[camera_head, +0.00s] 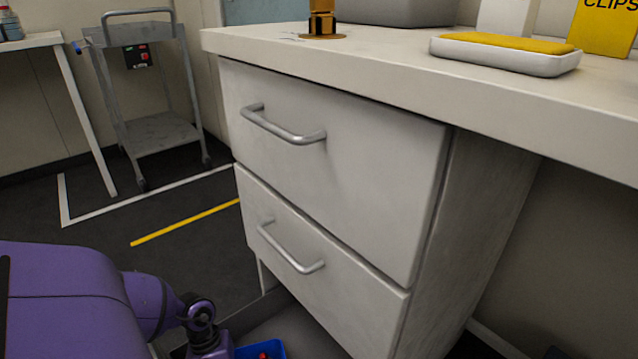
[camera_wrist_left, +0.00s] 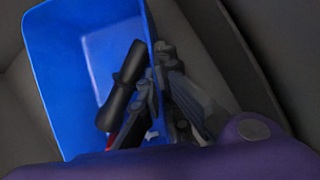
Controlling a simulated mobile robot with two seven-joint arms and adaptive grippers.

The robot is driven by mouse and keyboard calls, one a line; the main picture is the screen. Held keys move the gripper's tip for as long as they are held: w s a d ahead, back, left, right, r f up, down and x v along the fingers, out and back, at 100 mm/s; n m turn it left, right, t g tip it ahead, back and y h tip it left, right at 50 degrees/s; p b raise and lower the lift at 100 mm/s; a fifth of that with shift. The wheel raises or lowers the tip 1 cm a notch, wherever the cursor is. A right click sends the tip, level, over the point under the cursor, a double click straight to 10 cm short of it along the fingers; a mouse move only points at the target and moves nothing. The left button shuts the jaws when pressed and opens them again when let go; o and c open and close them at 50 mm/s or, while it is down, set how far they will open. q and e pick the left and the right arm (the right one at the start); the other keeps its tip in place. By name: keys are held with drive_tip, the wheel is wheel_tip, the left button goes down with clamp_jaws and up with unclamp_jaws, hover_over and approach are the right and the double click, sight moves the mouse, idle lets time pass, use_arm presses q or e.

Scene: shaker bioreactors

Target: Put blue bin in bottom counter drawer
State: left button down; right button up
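The blue bin (camera_wrist_left: 75,70) fills the left of the left wrist view, open side towards the camera. A dark object with some red lies inside it. A corner of the bin (camera_head: 273,348) shows at the bottom edge of the head view. My left gripper (camera_wrist_left: 158,65) is at the bin's right wall, with its fingers closed about the rim; the exact contact is partly hidden. The bottom counter drawer (camera_head: 310,270) is shut, with a silver bar handle (camera_head: 288,252). My right gripper is out of view.
The top drawer (camera_head: 340,150) is shut. The countertop (camera_head: 390,75) carries a white tray with a yellow pad (camera_head: 510,45) and a brass item (camera_head: 322,20). A grey cart (camera_head: 155,130) stands at back left. Dark floor with a yellow line (camera_head: 185,222) is clear left of the drawers.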

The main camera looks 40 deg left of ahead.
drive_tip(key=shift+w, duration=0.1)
use_arm(q)
drive_tip(key=shift+f, duration=0.15)
drive_tip(key=c, duration=2)
unclamp_jaws()
drive_tip(key=shift+s, duration=0.1)
